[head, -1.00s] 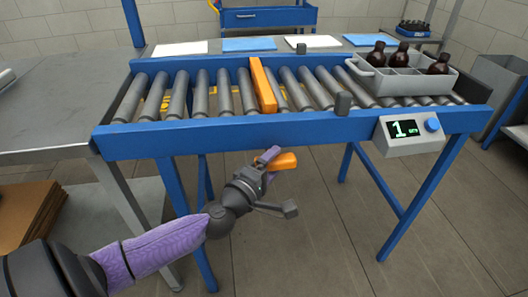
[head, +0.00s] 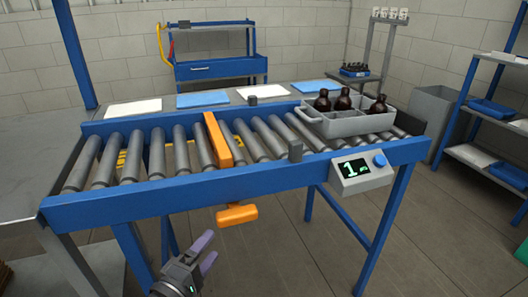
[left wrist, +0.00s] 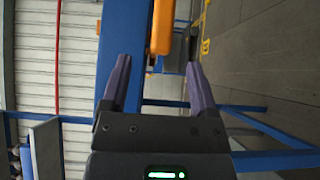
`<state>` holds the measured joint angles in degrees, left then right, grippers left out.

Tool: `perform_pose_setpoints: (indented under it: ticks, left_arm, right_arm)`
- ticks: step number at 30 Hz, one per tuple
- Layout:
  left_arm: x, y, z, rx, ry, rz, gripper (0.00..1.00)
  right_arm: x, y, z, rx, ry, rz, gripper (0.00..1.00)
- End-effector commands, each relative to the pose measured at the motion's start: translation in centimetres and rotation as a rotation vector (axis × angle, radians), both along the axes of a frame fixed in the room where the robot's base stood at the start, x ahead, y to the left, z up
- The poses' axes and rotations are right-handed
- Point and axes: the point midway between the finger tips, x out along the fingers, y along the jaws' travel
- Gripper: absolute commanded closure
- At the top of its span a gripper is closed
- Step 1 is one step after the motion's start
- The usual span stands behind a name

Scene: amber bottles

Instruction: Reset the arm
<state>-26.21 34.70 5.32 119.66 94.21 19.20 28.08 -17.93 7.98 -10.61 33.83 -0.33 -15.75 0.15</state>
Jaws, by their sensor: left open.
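My left gripper (head: 207,252) is low in the head view, in front of the roller conveyor (head: 270,180). Its purple fingers are apart with nothing between them. An orange handle (head: 237,215) sticks out below the conveyor's front rail, above and to the right of the gripper and apart from it. In the left wrist view, the open fingers (left wrist: 157,65) point toward an orange part (left wrist: 163,25) beside the blue frame. An orange bar (head: 218,140) lies across the rollers. My right gripper does not show.
A grey crate (head: 345,124) with several amber bottles (head: 343,99) sits on the conveyor's right end. A display box (head: 362,174) is on the front rail. White and blue mats lie behind. The floor in front right is clear.

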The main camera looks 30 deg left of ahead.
Motion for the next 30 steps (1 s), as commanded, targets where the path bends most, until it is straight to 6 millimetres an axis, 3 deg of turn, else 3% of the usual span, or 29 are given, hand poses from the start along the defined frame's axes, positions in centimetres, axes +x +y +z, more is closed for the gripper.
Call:
perform_pose_setpoints:
  ticks: [2, 4, 5, 8, 9, 12, 15, 18, 22, 24, 27, 30]
  left_arm:
    - [-0.1, 0.2, -1.2, 0.038, 0.028, 0.003, 0.24]
    - [-0.8, 0.7, -4.8, 0.161, 0.122, -0.001, 0.24]
    - [-1.4, 1.0, -7.2, 0.239, 0.185, -0.011, 0.24]
    - [-5.4, 0.9, -16.8, 0.531, 0.463, -0.116, 0.24]
    - [-7.6, 0.6, -20.5, 0.637, 0.579, -0.187, 0.24]
    - [-14.4, -0.8, -28.2, 0.859, 0.844, -0.416, 0.24]
    - [-21.7, -2.6, -33.4, 1.021, 1.052, -0.685, 0.24]
    - [-28.8, -4.2, -36.4, 1.137, 1.202, -0.969, 0.24]
    - [-37.8, -6.1, -37.8, 1.247, 1.325, -1.376, 0.24]
    - [-41.4, -6.7, -36.8, 1.295, 1.345, -1.578, 0.24]
    - [-39.0, -6.5, -31.2, 1.333, 1.3, -1.508, 0.24]
    - [-38.1, -6.6, -27.7, 1.352, 1.274, -1.481, 0.24]
  right_arm:
    - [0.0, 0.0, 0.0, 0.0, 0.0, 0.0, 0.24]
    - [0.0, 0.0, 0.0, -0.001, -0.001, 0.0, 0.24]
    - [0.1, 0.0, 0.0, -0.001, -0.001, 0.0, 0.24]
    - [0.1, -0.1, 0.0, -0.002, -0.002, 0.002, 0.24]
    - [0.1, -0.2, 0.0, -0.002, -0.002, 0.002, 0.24]
    - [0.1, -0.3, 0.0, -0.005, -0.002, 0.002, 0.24]
    - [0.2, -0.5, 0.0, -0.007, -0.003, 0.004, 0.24]
    - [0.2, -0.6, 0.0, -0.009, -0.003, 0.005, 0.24]
    - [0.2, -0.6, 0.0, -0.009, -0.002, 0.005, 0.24]
    - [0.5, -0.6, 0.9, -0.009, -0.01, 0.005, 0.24]
    - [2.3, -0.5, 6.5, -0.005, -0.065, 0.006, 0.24]
    - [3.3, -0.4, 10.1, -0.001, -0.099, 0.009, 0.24]
